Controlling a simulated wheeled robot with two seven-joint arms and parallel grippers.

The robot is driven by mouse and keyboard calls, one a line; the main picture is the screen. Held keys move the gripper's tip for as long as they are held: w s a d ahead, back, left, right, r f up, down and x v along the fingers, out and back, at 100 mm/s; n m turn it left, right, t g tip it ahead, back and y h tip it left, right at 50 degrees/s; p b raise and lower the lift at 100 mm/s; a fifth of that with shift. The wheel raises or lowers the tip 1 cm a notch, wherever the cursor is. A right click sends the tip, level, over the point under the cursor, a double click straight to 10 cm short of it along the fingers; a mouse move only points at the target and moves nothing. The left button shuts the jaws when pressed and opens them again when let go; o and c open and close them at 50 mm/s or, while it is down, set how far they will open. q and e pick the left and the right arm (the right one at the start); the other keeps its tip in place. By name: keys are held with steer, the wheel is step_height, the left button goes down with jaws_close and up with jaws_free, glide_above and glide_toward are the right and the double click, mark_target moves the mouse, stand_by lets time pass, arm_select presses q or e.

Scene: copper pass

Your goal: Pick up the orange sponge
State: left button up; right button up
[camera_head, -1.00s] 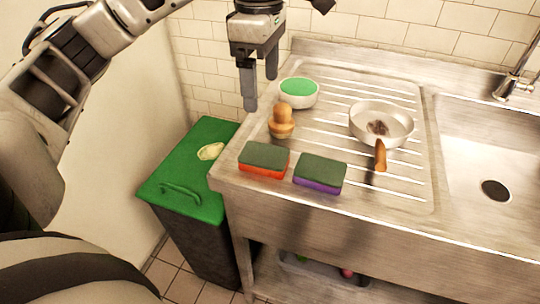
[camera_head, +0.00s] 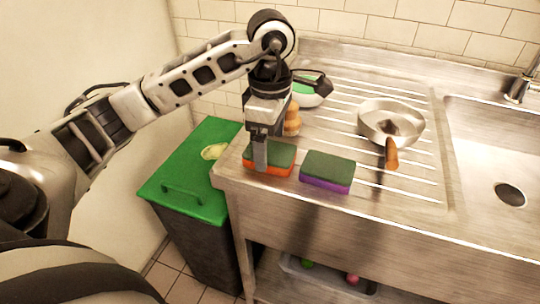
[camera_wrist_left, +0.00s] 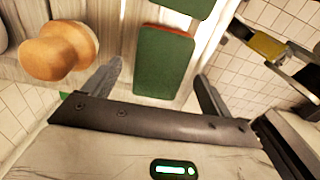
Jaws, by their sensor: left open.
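The orange sponge (camera_head: 283,168) has a dark green top and lies flat near the left front corner of the ribbed steel drainboard. My left gripper (camera_head: 264,156) points down right at it, and its near finger covers part of the sponge. In the left wrist view my left gripper (camera_wrist_left: 158,72) is open, with the sponge's green top (camera_wrist_left: 165,60) showing between its two fingers. I cannot tell whether the fingers touch the sponge. My right gripper is not in view.
A purple sponge (camera_head: 327,171) lies just right of the orange one. A wooden-handled brush (camera_head: 292,121) and a green-filled bowl (camera_head: 310,94) stand behind my gripper. A pan (camera_head: 390,118) is further right, beside the sink (camera_head: 490,150). A green-lidded bin (camera_head: 190,180) stands left of the counter.

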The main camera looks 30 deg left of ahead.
arm_select(q)
steer(key=shift+f, duration=0.65)
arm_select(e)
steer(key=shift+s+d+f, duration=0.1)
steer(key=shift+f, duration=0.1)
arm_select(q)
steer(key=c, duration=1.1)
steer(key=shift+o, duration=0.2)
